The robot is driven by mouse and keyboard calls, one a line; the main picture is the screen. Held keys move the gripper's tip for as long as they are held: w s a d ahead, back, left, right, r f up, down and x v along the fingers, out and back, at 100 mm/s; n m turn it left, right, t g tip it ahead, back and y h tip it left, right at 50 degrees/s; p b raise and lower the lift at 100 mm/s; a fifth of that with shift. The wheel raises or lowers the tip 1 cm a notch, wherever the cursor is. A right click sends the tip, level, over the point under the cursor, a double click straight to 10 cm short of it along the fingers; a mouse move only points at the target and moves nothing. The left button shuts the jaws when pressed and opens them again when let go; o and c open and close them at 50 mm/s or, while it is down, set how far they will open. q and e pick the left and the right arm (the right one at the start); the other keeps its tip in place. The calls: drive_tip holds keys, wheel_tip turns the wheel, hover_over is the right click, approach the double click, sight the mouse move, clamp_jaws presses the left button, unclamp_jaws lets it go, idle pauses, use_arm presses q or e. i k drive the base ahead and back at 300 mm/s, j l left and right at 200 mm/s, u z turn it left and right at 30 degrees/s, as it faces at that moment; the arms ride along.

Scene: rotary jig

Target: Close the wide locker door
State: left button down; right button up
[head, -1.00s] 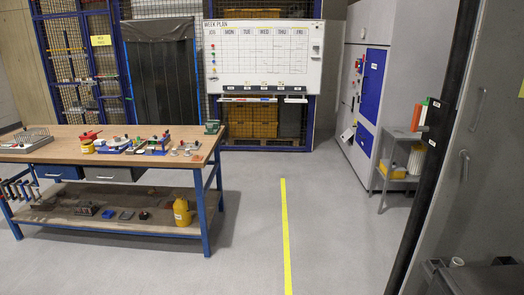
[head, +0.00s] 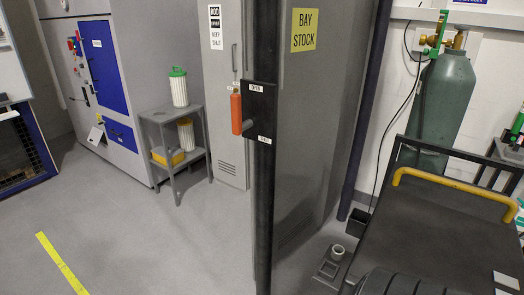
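A tall grey locker panel (head: 318,120) with a yellow BAY STOCK sign (head: 305,30) stands right of centre in the head view. It appears to be the wide locker door, though I cannot tell for sure or judge its angle. A black upright (head: 264,215) runs down in front of its left side. An orange grip (head: 236,110) sticks out to the left from a black plate (head: 262,93) with small white labels, one seeming to read OPEN. A narrow grey door (head: 229,120) with a handle and vents shows behind, to the left. Neither gripper is in view.
A small grey shelf stand (head: 160,116) with white canisters and a blue-doored cabinet (head: 105,75) stand at left. At right are a green gas cylinder (head: 440,100) and a dark trolley (head: 430,215) with a yellow handle. Floor at lower left is clear, with a yellow line (head: 62,263).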

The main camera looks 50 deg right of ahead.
sight(319, 33)
drive_tip(key=i+z, duration=0.75)
drive_tip(key=i+j+z, duration=0.1)
drive_tip(key=z, duration=0.3)
drive_tip(key=i+j, duration=0.05)
drive_tip(key=i, duration=0.05)
